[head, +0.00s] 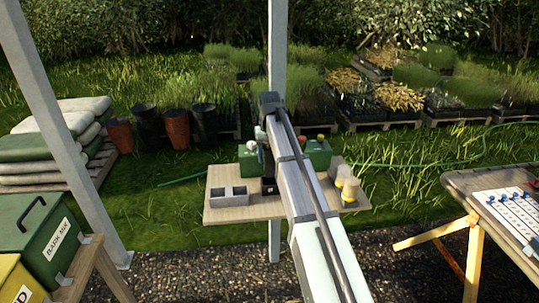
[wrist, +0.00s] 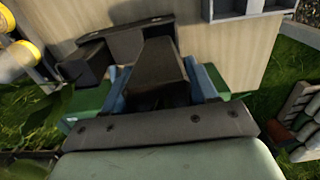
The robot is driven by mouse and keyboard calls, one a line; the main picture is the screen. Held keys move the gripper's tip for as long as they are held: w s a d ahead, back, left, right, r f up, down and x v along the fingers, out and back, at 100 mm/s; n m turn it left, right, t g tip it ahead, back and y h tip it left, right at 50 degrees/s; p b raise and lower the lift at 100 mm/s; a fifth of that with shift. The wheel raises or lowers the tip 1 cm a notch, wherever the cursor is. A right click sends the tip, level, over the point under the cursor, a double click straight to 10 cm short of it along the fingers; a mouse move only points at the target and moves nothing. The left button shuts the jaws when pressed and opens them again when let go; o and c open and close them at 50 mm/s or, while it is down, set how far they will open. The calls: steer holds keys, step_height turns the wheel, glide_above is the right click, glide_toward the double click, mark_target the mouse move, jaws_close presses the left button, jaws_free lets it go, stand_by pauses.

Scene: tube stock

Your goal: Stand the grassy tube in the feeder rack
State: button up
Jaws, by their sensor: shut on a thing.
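My gripper (wrist: 162,86) shows in the wrist view, with blue parts on either side of a dark, blocky thing (wrist: 160,62). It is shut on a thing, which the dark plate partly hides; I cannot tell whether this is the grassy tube. In the head view my arm covers most of the gripper, above the middle of a wooden board (head: 240,214). A black box-like thing (head: 268,186) stands below it there. I cannot make out which thing is the feeder rack. No tube is clearly recognisable as grassy.
A grey two-hole block (head: 229,196) stands at the board's left. Green boxes (head: 248,160) (head: 319,153) stand at its back. Yellow-topped pieces (head: 349,188) stand at the right. A post (head: 277,60) rises behind. Bare board lies in front of the grey block.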

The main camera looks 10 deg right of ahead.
mark_target(269, 147)
steer(key=shift+f, duration=0.25)
steer(key=shift+f, duration=3.3)
steer(key=shift+f, duration=0.4)
steer(key=o, duration=1.2)
step_height(269, 147, up, 14)
steer(key=shift+f, duration=0.1)
